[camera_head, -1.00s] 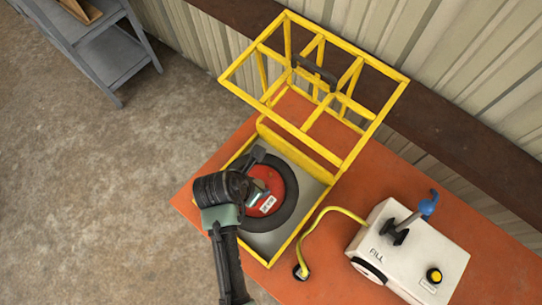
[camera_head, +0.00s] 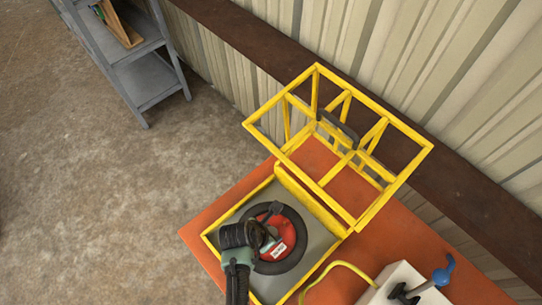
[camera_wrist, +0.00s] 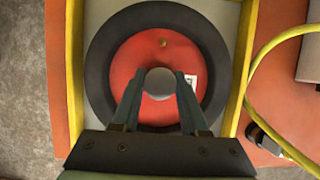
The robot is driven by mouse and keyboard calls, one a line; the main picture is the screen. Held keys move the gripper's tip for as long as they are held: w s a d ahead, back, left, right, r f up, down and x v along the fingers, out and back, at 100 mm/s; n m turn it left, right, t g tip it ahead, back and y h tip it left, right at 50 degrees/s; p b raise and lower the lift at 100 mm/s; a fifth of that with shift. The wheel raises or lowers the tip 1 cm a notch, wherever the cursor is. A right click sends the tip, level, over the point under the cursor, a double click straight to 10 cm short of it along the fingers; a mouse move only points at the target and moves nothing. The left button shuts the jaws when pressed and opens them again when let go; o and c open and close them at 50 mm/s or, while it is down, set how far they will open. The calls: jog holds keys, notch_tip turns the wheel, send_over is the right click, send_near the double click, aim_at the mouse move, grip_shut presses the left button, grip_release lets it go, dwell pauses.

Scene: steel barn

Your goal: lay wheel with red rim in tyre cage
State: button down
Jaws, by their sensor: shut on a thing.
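The wheel with the red rim (camera_head: 289,247) and black tyre lies flat inside the yellow-edged base of the tyre cage (camera_head: 320,263). Its red face also fills the middle of the wrist view (camera_wrist: 128,72). My gripper (camera_wrist: 160,85) is over the wheel's centre, its two fingers shut on the grey round hub knob (camera_wrist: 160,83). In the head view my gripper (camera_head: 268,236) hides the wheel's left part. The cage's yellow barred lid (camera_head: 385,204) stands open at the back. Whether the tyre touches the base floor all round, I cannot tell.
A white box with a blue-handled lever (camera_head: 398,283) stands right of the cage on the orange table (camera_head: 335,287). A yellow hose (camera_head: 340,266) runs from it beside the cage. A grey shelf (camera_head: 135,75) stands at the back left.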

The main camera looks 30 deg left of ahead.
jog(key=shift+w+f, duration=0.1)
jog(key=shift+f, duration=0.3)
jog(key=shift+f, duration=0.15)
jog(key=shift+c, duration=2.1)
grip_release()
jog(key=v, duration=1.2)
